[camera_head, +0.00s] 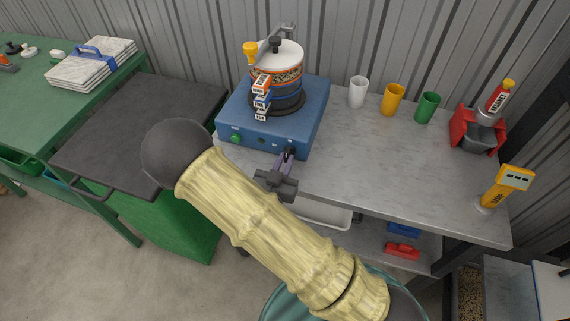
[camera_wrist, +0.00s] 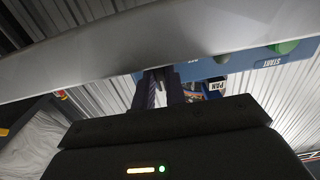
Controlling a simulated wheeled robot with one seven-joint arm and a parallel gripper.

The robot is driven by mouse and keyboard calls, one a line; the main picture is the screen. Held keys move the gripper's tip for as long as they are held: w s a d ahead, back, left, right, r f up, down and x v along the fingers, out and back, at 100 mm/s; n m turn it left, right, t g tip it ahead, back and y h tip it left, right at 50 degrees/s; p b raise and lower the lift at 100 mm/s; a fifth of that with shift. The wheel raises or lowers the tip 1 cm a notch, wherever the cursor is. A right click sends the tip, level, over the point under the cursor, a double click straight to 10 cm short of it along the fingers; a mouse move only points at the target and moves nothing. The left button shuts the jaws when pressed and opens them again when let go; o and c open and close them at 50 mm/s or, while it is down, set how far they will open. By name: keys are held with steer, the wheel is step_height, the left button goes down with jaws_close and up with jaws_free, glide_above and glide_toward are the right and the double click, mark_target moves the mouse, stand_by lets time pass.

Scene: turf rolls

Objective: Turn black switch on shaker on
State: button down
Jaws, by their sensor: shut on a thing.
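The shaker (camera_head: 318,105) is a blue box on the grey bench, with a stack of sieves (camera_head: 278,77) clamped on top. Its front panel carries a green button (camera_head: 236,139) at the left. My gripper (camera_head: 288,155) is at the right end of that front panel, its fingers pointing at the panel. In the wrist view the fingers (camera_wrist: 160,76) are close together and their tips meet the panel's lower part. They are shut on the black switch, which they mostly hide. The green button shows at the upper right (camera_wrist: 285,46), beside a START label.
The bench (camera_head: 350,160) has a white cup (camera_head: 358,92), a yellow cup (camera_head: 392,99) and a green cup (camera_head: 427,107) right of the shaker. A red device (camera_head: 470,138) stands farther right. The bench's front edge (camera_wrist: 100,55) crosses the wrist view close to my gripper.

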steer(key=shift+f, duration=0.15)
steer(key=c, duration=1.4)
jaws_free()
steer(key=shift+c, duration=0.2)
steer(key=shift+s, duration=0.1)
steer(key=b+v, duration=0.2)
steer(key=v, duration=1.5)
steer(key=shift+s, duration=0.15)
